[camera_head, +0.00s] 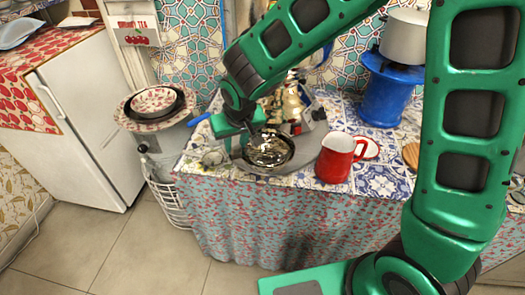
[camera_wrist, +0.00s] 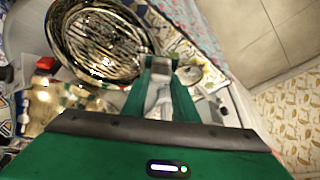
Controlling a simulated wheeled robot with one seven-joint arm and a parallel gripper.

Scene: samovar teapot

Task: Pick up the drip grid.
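The drip grid (camera_wrist: 98,45) is a round, shiny metal disc with dark slots and a dark rim. It fills the upper left of the wrist view. In the head view the grid (camera_head: 268,148) sits near the table's front edge, below my arm's end. My gripper (camera_wrist: 160,70) is beside the grid's right rim in the wrist view, with a gap visible between its green fingers. In the head view my gripper (camera_head: 236,150) is at the grid's left side, partly hidden by my wrist. Whether a finger touches the rim I cannot tell.
A red mug (camera_head: 336,160) stands right of the grid. The brass samovar parts (camera_head: 288,102) stand behind it. A small glass dish (camera_head: 213,157) lies to the left. A blue stand with a white pot (camera_head: 404,38) is at the back right. Stacked bowls (camera_head: 155,104) are farther left.

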